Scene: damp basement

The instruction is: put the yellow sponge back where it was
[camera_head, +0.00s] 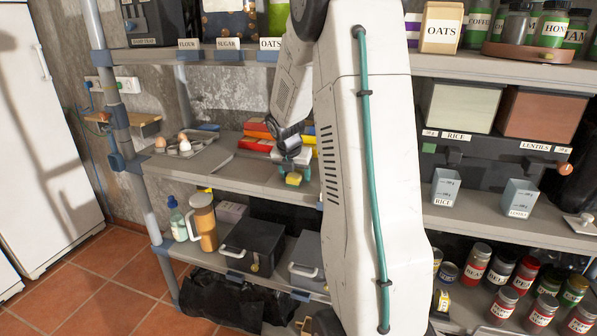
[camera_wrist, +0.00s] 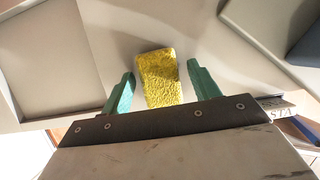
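The yellow sponge (camera_head: 293,178) is at the front of the middle shelf (camera_head: 235,178), just below my gripper (camera_head: 294,167) in the head view. In the wrist view the rough yellow sponge (camera_wrist: 160,80) lies between the two green fingers of my gripper (camera_wrist: 160,70). The fingers are apart, with a narrow gap showing on each side of the sponge. Whether the fingertips reach down beside it or are still above it, I cannot tell. My arm hides part of the shelf to the right.
Red and yellow boxes (camera_head: 257,143) stand behind the gripper. A tray with eggs (camera_head: 185,148) is to the left on the same shelf. An upper shelf (camera_head: 215,52) with labelled containers is overhead. Bare shelf lies left of the sponge.

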